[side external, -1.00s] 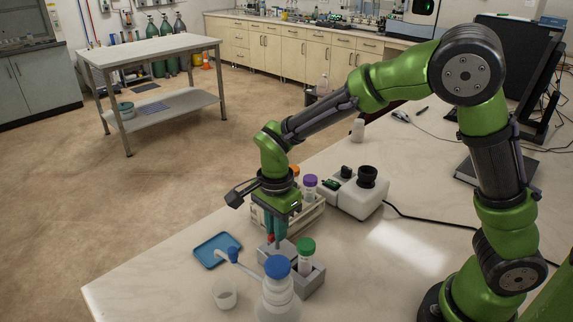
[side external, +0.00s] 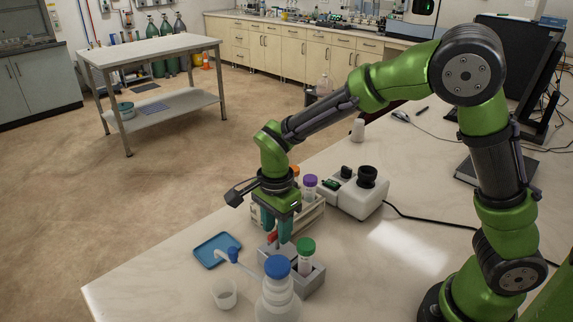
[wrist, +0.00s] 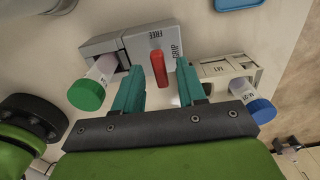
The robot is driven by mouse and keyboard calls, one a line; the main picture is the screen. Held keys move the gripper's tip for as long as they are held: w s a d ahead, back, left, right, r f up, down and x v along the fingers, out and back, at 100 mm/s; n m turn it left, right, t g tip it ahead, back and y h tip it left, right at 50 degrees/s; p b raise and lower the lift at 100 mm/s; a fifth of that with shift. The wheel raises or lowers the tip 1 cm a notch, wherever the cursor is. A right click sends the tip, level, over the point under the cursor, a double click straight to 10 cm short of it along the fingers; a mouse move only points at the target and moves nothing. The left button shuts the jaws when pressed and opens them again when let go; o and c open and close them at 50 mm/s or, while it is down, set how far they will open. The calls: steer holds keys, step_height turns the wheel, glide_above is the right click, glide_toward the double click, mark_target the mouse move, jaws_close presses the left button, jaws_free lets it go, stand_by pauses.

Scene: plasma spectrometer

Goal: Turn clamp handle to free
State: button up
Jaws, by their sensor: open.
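The grey clamp block (side external: 312,277) stands on the bench below my gripper (side external: 277,237). A green-capped tube (side external: 306,252) sits upright in it. In the wrist view the block (wrist: 100,42) has a lighter face marked FREE and GRIP. The red clamp handle (wrist: 158,68) stands out near these marks; which mark it points to is hard to tell. It shows as a small red bit in the side view (side external: 272,237). My gripper (wrist: 160,76) is open, its teal fingers apart on either side of the handle's lower end in the picture. I see no contact.
A pale rack (side external: 310,216) with purple- and orange-capped tubes stands behind the gripper. A blue tray (side external: 212,252), a clear cup (side external: 224,294) and a blue-capped wash bottle (side external: 280,298) crowd the front. A white device (side external: 357,195) with black knobs is to the right.

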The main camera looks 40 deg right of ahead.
step_height(320, 180, up, 17)
stand_by(0.4)
step_height(320, 180, up, 8)
stand_by(1.1)
steer(key=s+d+f+n+t+y, duration=0.1)
steer(key=s+d+f+n+t, duration=0.2)
steer(key=s+n, duration=0.4)
steer(key=s+d+f+n+t+y, duration=0.1)
steer(key=s+d+f+n+t, duration=0.3)
steer(key=s+d+f+n, duration=0.2)
steer(key=shift+s+n, duration=0.6)
steer(key=shift+s, duration=0.1)
